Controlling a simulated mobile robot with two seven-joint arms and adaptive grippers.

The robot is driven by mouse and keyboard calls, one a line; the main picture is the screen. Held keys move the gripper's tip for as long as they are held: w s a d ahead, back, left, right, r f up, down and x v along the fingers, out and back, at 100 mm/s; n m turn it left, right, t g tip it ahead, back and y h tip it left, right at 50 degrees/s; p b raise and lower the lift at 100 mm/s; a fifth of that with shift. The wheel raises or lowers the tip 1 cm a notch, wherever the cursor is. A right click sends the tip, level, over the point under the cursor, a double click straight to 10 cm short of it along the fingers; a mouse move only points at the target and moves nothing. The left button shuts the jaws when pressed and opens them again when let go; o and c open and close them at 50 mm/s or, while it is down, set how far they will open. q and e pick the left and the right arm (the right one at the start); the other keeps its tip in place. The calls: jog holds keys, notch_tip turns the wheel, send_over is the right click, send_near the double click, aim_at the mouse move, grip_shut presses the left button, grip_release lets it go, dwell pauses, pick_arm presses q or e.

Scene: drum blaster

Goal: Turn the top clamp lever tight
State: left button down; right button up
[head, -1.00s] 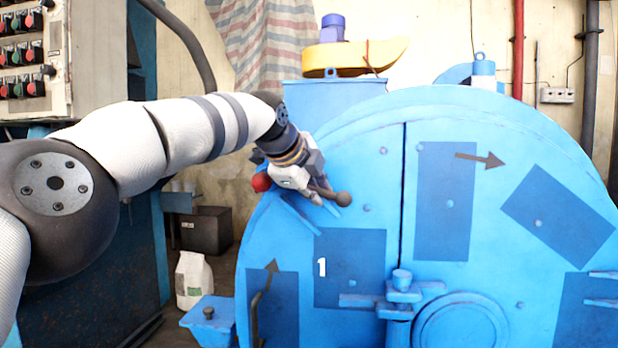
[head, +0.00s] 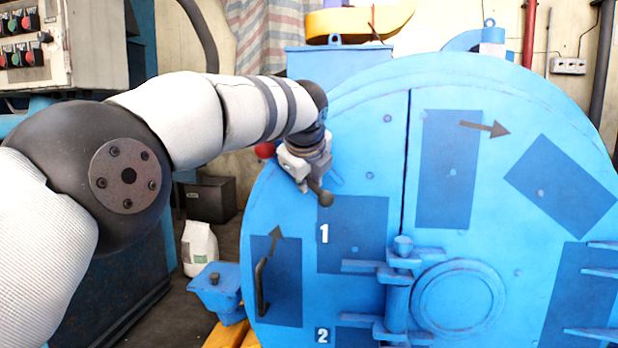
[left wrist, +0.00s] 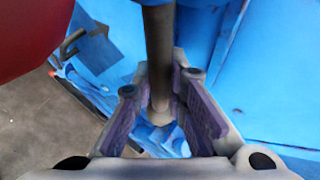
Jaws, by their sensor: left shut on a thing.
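The top clamp lever shows in the head view as a short dark rod with a round knob (head: 325,198), above the panel marked 1 on the blue drum door (head: 385,120). It points down and to the right. My left gripper (head: 309,180) is shut on the lever and hides its upper part. In the left wrist view the grey-brown lever rod (left wrist: 159,50) runs between the purple-padded fingers of my left gripper (left wrist: 165,105). A red ball (head: 265,150) shows beside the gripper at the drum's edge. My right gripper is not in view.
A dark handle (head: 262,287) stands out from the door at lower left, below an arrow. Blue hinge-like brackets (head: 400,265) stick out at the door's middle. A white bag (head: 199,247) and a dark box (head: 210,199) stand on the floor at left.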

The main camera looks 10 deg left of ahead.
pick_arm(q)
jog(key=shift+a, duration=0.15)
jog(key=c, duration=1.6)
grip_release()
